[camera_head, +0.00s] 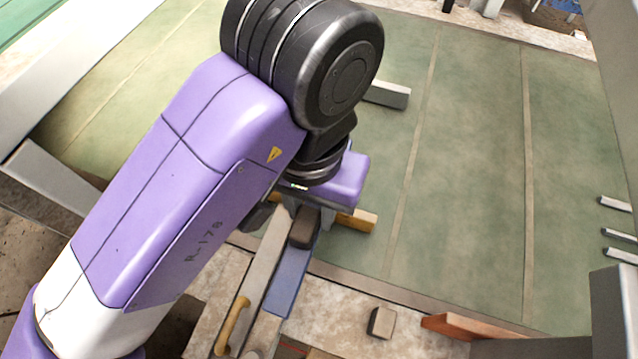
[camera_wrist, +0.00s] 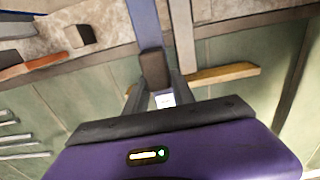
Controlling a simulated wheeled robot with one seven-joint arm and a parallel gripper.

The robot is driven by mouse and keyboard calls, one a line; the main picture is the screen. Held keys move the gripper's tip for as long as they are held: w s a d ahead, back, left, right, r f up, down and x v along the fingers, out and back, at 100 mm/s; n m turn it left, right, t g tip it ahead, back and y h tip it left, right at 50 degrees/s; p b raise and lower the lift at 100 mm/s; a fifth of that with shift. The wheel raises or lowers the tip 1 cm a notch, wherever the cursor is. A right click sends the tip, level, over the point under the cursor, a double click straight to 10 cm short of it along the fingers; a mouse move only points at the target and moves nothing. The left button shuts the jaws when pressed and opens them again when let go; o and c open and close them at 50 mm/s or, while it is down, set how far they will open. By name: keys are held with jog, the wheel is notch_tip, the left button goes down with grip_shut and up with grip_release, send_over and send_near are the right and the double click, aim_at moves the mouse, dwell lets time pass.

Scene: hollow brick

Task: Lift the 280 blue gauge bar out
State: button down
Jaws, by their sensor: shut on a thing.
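The blue gauge bar (camera_head: 288,274) runs from the front of the stone ledge in under my gripper. It also shows in the wrist view (camera_wrist: 147,22). My arm hides part of the bar's far end in the head view.
A pale bar with a yellow handle (camera_head: 232,325) lies close beside the blue bar. A yellow-orange wooden bar (camera_head: 357,220) is near the fingers. A small dark block (camera_head: 382,322) and a reddish bar (camera_head: 452,327) lie to the right. The green panel (camera_head: 475,170) is mostly clear.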

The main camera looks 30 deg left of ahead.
jog(key=s+d, duration=0.4)
jog(key=s, duration=1.1)
jog(key=shift+s, duration=0.15)
